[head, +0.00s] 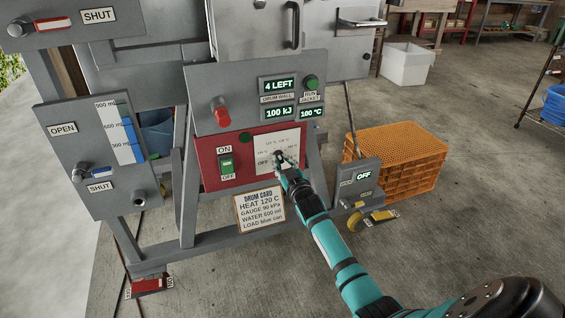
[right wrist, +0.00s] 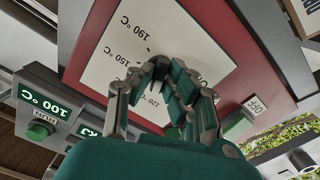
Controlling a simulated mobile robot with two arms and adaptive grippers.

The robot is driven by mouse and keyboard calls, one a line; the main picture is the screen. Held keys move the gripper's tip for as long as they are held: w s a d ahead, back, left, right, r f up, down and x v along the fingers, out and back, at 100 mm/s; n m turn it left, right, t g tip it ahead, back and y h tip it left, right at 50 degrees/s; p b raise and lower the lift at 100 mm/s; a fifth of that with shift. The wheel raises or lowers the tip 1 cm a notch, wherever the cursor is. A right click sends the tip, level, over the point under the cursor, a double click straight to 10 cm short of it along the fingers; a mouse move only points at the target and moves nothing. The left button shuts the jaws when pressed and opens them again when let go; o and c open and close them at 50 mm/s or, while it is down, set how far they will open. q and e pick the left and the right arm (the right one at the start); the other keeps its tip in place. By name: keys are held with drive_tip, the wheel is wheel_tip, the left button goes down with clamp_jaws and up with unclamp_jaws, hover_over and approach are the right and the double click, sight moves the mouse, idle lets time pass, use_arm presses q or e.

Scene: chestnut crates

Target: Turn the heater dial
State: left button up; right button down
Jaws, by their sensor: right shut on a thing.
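The heater dial (head: 279,156) is a small dark knob on a white scale plate (head: 263,143), set in a red panel (head: 208,163). My teal right gripper (head: 282,163) reaches it from below and is shut on it. In the right wrist view, the fingers (right wrist: 161,78) close around the dark dial (right wrist: 158,64). The scale plate (right wrist: 150,38) shows 120, 150 and 190 °C there. The fingers hide part of the scale, and I cannot tell where the dial points. My left gripper is not in view.
A green ON/OFF switch (head: 226,163) is left of the plate. Displays above read 4 LEFT, 100 kJ (head: 279,112) and 100 °C (head: 311,113). The drum card (head: 260,209) below says HEAT 120 C.

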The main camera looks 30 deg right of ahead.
drive_tip(key=c, duration=1.3)
unclamp_jaws()
drive_tip(key=v, duration=1.2)
drive_tip(key=shift+a, duration=0.1)
